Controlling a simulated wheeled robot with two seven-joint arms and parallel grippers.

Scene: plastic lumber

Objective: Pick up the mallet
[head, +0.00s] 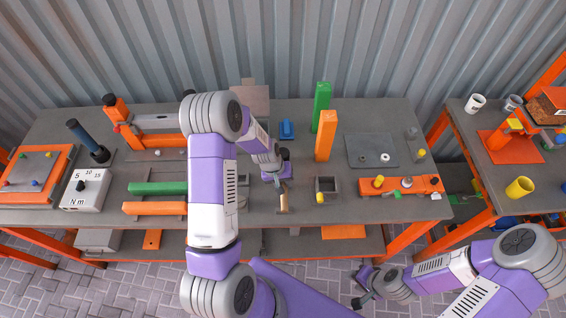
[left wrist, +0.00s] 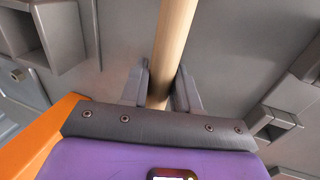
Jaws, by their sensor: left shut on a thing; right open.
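The mallet shows as a pale wooden handle (head: 283,203) below my left gripper (head: 278,180) near the front of the grey workbench. In the left wrist view the mallet handle (left wrist: 174,40) runs from the top edge down between the two fingers of my left gripper (left wrist: 160,84), which is shut on it. The mallet's head cannot be made out in either view, and I cannot tell whether the mallet is clear of the bench. My right gripper (head: 362,287) is open and empty, low in front of the bench.
A small grey open box (head: 327,186) stands right of the handle. An upright orange post (head: 326,138) and a green post (head: 321,104) stand behind it. Green and orange bars (head: 152,208) lie to the left. A grey plate (head: 371,151) lies at right; a second bench (head: 500,180) stands beyond.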

